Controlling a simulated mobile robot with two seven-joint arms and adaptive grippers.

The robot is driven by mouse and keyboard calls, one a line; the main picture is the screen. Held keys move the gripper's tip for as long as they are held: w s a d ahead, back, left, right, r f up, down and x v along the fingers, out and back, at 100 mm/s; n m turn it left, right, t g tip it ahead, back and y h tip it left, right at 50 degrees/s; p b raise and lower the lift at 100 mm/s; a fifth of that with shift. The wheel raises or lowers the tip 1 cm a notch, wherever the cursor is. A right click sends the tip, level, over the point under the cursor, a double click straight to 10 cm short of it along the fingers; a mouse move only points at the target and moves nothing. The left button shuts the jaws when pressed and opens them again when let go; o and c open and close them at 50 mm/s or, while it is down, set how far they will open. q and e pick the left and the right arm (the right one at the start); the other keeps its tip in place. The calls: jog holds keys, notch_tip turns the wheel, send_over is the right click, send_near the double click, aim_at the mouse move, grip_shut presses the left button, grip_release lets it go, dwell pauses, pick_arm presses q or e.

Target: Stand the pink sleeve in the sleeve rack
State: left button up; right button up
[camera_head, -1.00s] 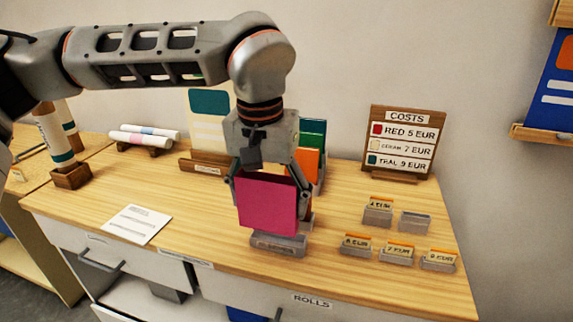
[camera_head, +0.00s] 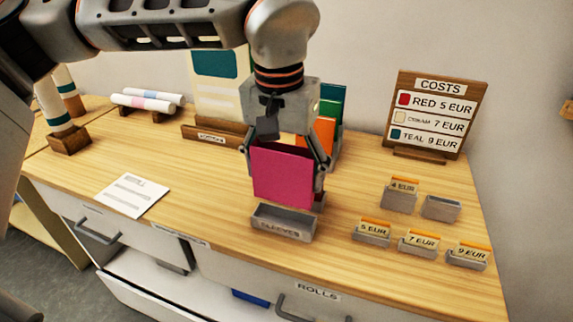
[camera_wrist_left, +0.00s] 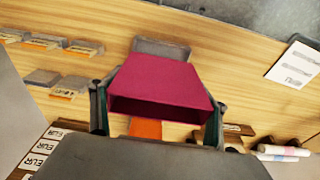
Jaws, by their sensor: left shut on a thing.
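My left gripper (camera_head: 285,180) is shut on the pink sleeve (camera_head: 282,176), with one finger along each side edge. The sleeve hangs upright, its lower edge just above or behind the far rim of a grey tray labelled sleeves (camera_head: 284,231), which I take as the sleeve rack. The rack's visible inside looks empty. In the left wrist view the sleeve (camera_wrist_left: 160,80) shows its dark open end between the fingers, and the grey rack (camera_wrist_left: 160,48) lies beyond it. My right gripper is not in view.
Orange (camera_head: 318,133) and green (camera_head: 332,98) upright pieces stand behind the gripper. Small price-card holders (camera_head: 372,236) stand to the right, below the costs board (camera_head: 434,112). A white sheet (camera_head: 131,194) lies left. Bare wood surrounds the rack's left side.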

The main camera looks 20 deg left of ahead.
aim_at(285, 202)
pick_arm(q)
notch_tip(285, 202, down, 2)
jog(key=shift+w+b, duration=0.1)
jog(key=shift+b, duration=0.4)
jog(key=shift+f+b, duration=0.4)
jog(key=shift+f, duration=0.15)
jog(key=shift+f+b, duration=0.3)
jog(key=shift+f, duration=0.1)
jog(key=shift+p, duration=0.35)
jog(key=shift+f, duration=0.2)
dwell(0.5)
jog(key=shift+f, duration=0.65)
jog(key=shift+f, duration=0.25)
jog(key=shift+f, duration=0.65)
